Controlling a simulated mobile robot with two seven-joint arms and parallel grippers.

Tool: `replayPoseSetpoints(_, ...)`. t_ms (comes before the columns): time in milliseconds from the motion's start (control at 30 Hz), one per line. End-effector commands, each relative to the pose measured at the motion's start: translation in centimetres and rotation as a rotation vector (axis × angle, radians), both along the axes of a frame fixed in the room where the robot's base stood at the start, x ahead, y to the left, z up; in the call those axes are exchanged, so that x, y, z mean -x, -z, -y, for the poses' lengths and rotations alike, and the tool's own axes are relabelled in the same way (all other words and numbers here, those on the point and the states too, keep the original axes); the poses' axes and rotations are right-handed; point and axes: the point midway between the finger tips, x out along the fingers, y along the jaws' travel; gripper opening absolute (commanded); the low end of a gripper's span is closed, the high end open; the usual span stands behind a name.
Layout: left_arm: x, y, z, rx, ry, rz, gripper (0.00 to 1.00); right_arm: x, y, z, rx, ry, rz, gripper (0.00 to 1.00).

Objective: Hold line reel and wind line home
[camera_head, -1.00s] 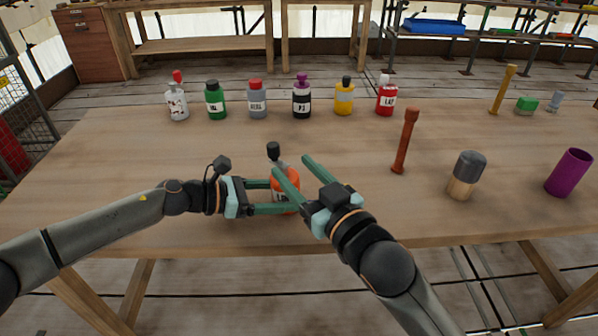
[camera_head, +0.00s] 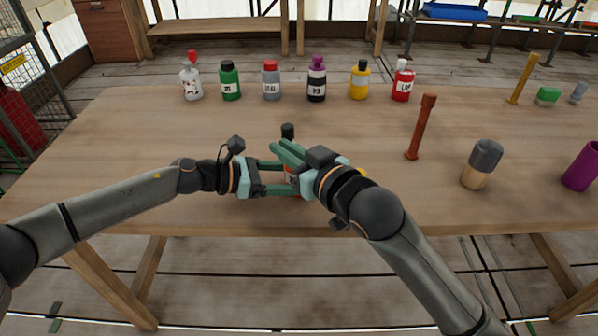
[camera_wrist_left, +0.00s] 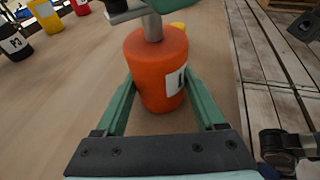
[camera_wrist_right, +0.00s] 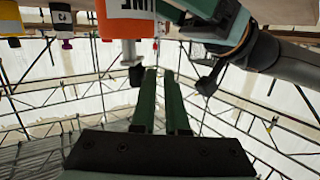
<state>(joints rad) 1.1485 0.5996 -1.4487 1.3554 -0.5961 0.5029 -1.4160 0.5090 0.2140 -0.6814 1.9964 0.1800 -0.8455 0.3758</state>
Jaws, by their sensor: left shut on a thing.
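The line reel (camera_wrist_left: 157,65) is an orange drum with a white label, upright on the table's front part. It also shows in the right wrist view (camera_wrist_right: 126,20). My left gripper (camera_head: 283,180) is shut on its sides. A grey shaft (camera_wrist_left: 152,27) rises from its top to a grey crank; a black knob (camera_head: 288,131) shows above it. My right gripper (camera_head: 284,151) is over the reel, beside the crank, and hides much of the reel in the head view.
A row of bottles stands at the back, including a green bottle (camera_head: 230,82) and a yellow one (camera_head: 358,82). A red-brown post (camera_head: 421,128), a grey-topped cylinder (camera_head: 482,165) and a purple cup (camera_head: 581,168) stand to the right. The table's middle is clear.

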Motion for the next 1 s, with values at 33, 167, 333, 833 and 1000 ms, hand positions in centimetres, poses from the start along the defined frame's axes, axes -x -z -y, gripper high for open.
replayPoseSetpoints(33, 0.0, 0.0, 0.0, 0.0, 0.0, 0.0, 0.4, -0.7, -0.3, -1.0, 0.016, -0.022, -0.035, 0.05)
replayPoseSetpoints(167, 0.0, 0.0, 0.0, 0.0, -0.001, 0.0, 0.4, -1.6, -0.1, -3.1, 0.071, -0.069, -0.15, 0.0)
replayPoseSetpoints(333, 0.0, 0.0, 0.0, 0.0, -0.001, 0.0, 0.4, -2.4, -0.3, -4.7, 0.165, -0.106, -0.291, 0.0)
replayPoseSetpoints(833, 0.0, 0.0, 0.0, 0.0, 0.0, 0.0, 0.4, -2.7, -5.6, -3.0, 0.472, -0.033, -0.667, 0.0)
replayPoseSetpoints(1000, 0.0, 0.0, 0.0, 0.0, 0.0, 0.0, 0.4, -1.9, -8.6, -1.5, 0.537, 0.022, -0.761, 0.0)
